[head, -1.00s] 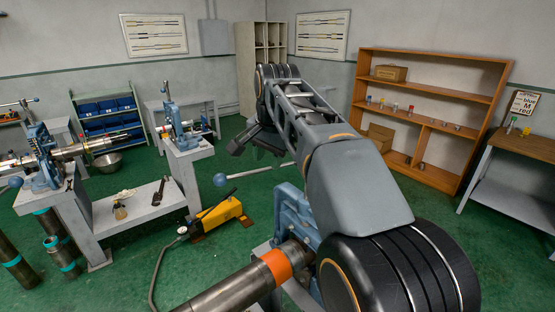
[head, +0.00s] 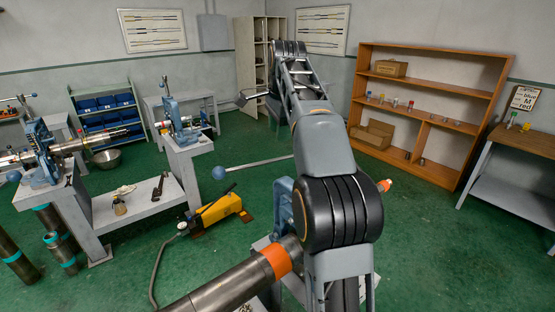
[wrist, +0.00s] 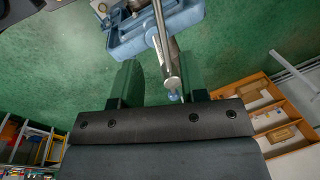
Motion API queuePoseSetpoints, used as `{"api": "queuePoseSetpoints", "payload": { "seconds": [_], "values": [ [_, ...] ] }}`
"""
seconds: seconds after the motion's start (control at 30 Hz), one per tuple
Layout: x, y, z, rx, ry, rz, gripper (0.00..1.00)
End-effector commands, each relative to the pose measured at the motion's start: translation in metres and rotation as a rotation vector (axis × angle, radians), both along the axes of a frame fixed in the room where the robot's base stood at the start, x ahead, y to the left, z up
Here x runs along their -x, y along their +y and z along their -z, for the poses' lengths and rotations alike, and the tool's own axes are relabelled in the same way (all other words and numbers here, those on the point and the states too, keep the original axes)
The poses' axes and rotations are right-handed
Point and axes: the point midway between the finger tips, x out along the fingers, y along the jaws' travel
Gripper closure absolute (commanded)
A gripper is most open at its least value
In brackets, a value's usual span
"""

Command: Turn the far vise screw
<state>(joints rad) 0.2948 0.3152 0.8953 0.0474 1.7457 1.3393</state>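The farther blue vise (head: 178,122) stands on a grey bench left of centre in the head view. A nearer blue vise (head: 285,200) is partly hidden by my arm; a bar ending in a blue ball (head: 218,172) shows beside it. My gripper (head: 242,98) is raised, right of the farther vise in the picture. In the wrist view my gripper (wrist: 160,80) is open, with a finger on each side. A blue vise body (wrist: 150,30) and its steel bar (wrist: 164,55) show beyond and between the fingers. I cannot tell whether they touch or which vise this is.
Another vise (head: 40,150) with a pipe is at left. A large pipe with an orange band (head: 275,262) lies in front. A yellow pump (head: 220,210) with a hose sits on the floor. A wooden shelf (head: 435,60) stands at right. Green floor is clear before it.

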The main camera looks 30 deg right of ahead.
Motion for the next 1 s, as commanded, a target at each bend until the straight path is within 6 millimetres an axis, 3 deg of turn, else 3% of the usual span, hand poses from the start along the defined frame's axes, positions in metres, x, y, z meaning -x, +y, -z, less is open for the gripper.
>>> {"api": "queuePoseSetpoints", "payload": {
  "seconds": [0.03,0.2,0.43,0.63,1.0],
  "values": [
    [-0.001,0.000,0.014,0.000,0.003,-0.001,0.60],
    [-0.007,0.000,0.043,0.000,0.003,-0.001,0.60],
    [-0.013,-0.001,0.072,0.000,0.001,-0.001,0.60],
    [-0.016,-0.001,0.083,0.000,0.000,-0.002,0.60],
    [-0.016,-0.001,0.086,0.001,-0.001,-0.002,0.62]
  ]
}}
